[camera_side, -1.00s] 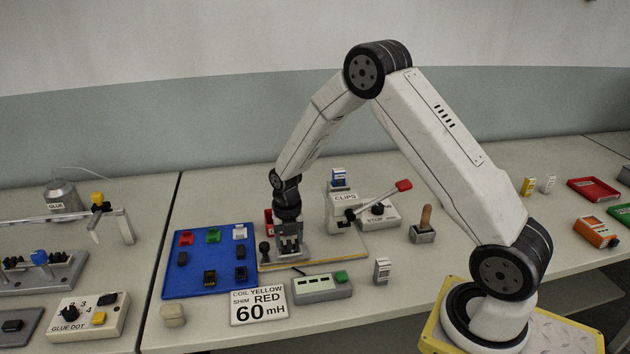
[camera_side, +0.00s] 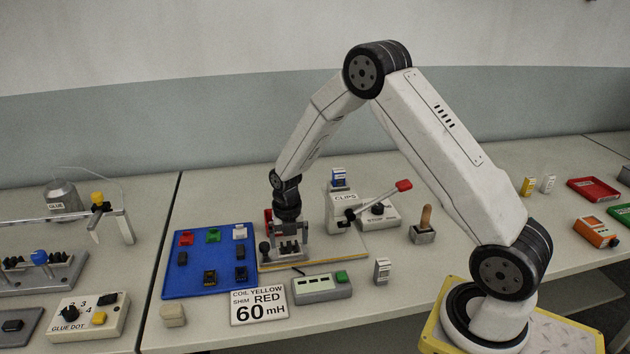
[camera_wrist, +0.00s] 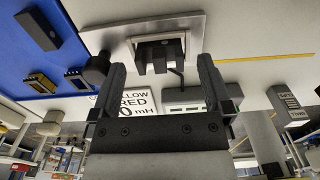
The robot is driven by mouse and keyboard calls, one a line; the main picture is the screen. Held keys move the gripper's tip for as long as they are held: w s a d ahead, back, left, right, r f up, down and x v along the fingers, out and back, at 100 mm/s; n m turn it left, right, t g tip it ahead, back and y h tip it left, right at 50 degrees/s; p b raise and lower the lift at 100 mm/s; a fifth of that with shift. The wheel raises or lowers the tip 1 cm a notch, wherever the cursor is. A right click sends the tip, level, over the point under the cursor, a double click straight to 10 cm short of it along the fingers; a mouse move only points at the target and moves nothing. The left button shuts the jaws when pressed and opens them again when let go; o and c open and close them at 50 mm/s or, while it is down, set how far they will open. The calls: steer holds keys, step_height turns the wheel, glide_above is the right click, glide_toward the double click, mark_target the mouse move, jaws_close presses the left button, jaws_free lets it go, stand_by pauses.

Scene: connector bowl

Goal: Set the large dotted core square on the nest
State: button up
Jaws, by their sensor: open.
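My gripper (camera_wrist: 161,70) is open, pointing down over the metal nest plate (camera_wrist: 190,24) in the wrist view. A dark core (camera_wrist: 160,48) with pale end faces sits at the nest, between and just beyond the fingertips. The fingers stand apart on either side of it, with gaps showing. Dots on it cannot be made out, and I cannot tell if it is fully square. In the side view my gripper (camera_side: 289,243) is low over the nest area, largely hiding the core. Other dark parts, including a yellow-edged one (camera_side: 210,277), lie on the blue mat (camera_side: 180,288).
A black knob (camera_side: 265,248) stands close left of my gripper. The clip press (camera_side: 343,212) with its red-tipped lever (camera_side: 403,186) is close right. A grey box with a green button (camera_side: 320,288) and the sign card (camera_side: 258,306) lie in front.

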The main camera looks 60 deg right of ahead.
steer(key=shift+r, duration=3.8)
steer(key=s+a+r+m+t, duration=0.1)
steer(key=s+a+m, duration=0.3)
steer(key=s+m, duration=0.4)
steer(key=s+a+r+m+t, duration=0.1)
steer(key=s+a+r+m, duration=0.2)
steer(key=s+m, duration=0.6)
steer(key=shift+a+m+t, duration=0.3)
steer(key=shift+a+m, duration=0.6)
steer(key=shift+m, duration=4.1)
